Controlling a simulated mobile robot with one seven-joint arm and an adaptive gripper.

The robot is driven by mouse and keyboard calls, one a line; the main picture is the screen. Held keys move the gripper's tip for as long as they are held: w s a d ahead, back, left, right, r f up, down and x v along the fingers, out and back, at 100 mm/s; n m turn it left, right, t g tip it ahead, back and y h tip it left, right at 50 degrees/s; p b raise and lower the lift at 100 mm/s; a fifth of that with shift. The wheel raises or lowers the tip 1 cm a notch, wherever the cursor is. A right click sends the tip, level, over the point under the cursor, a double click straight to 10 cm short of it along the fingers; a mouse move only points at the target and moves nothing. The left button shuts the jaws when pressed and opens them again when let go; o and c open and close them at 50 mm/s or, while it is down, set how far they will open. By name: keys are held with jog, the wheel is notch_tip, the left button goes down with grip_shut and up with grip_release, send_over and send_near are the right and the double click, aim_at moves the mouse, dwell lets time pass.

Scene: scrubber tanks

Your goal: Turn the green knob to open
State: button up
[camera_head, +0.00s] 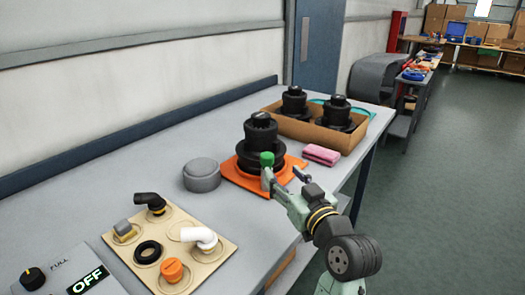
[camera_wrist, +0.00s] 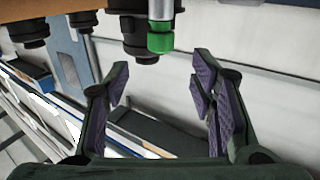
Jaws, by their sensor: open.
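The green knob (camera_head: 267,159) is at the front of a black ribbed tank (camera_head: 260,130) that stands on an orange mat (camera_head: 236,178). In the wrist view the green knob (camera_wrist: 160,42) hangs below a short grey stem, beside the dark tank body (camera_wrist: 136,35). My gripper (camera_head: 284,177) is open and close to the tank's near side. In the wrist view my gripper (camera_wrist: 160,66) has its two fingers spread and empty. The knob shows just beyond the fingertips, roughly midway between them, and no contact is visible.
A grey round lid (camera_head: 202,175) is on the left. A beige panel with fittings (camera_head: 207,262) and an OFF control box (camera_head: 70,275) are nearer.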

aim_at(270, 160)
jog(key=p+x, duration=0.3)
jog(key=x, duration=0.7)
jog(key=c, duration=1.2)
